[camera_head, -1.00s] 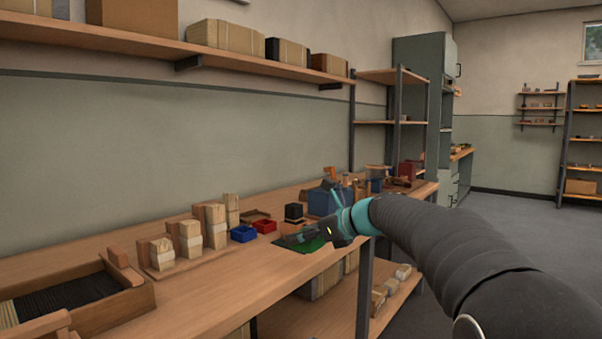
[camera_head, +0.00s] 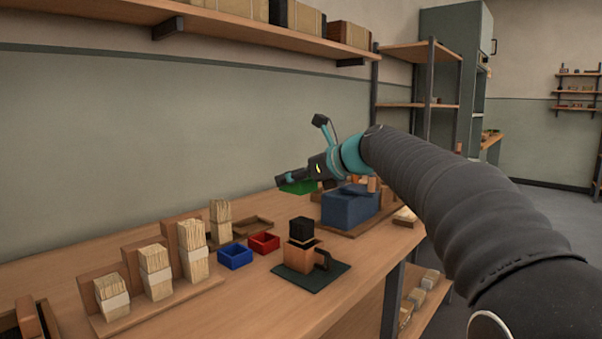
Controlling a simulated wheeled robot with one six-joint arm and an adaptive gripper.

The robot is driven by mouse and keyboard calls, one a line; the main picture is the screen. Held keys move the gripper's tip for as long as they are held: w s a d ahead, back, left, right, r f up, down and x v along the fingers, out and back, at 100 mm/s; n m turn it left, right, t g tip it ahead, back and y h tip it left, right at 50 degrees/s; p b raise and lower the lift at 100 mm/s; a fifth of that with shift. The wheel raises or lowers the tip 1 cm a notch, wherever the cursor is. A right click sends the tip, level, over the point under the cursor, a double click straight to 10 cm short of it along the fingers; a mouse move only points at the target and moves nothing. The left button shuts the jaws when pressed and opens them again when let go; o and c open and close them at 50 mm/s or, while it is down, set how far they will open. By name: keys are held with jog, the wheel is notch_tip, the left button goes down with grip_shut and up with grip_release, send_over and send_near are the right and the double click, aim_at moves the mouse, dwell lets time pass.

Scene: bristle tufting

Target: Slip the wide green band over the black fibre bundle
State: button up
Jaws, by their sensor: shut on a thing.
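The wide green band (camera_head: 299,187) is held up in the air at the end of my arm. My gripper (camera_head: 284,180) is shut on it, though the small picture hides how the fingers meet it. The black fibre bundle (camera_head: 302,228) stands upright in a wooden holder (camera_head: 299,258) on a dark green mat (camera_head: 326,276). The band is well above the bundle, apart from it, and looks roughly level.
A blue tray (camera_head: 235,256) and a red tray (camera_head: 264,243) lie left of the holder. Pale fibre bundles (camera_head: 193,252) stand in a wooden rack further left. A blue machine (camera_head: 349,207) is behind, to the right. The bench front is fairly clear.

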aim_at(298, 219)
jog(key=shift+w+d+f, duration=0.1)
jog(key=shift+d+f, duration=0.1)
jog(key=shift+f, duration=0.4)
jog(key=shift+d+f, duration=0.15)
jog(key=shift+f, duration=0.45)
jog(key=shift+f+b, duration=0.7)
jog(key=shift+b, duration=0.1)
jog(key=shift+p, duration=0.35)
jog(key=shift+f, duration=0.2)
jog(key=shift+f+b, duration=1.1)
jog(key=shift+f, duration=0.75)
jog(key=shift+f+b, duration=0.95)
jog(key=shift+f, duration=1.15)
jog(key=o, duration=1)
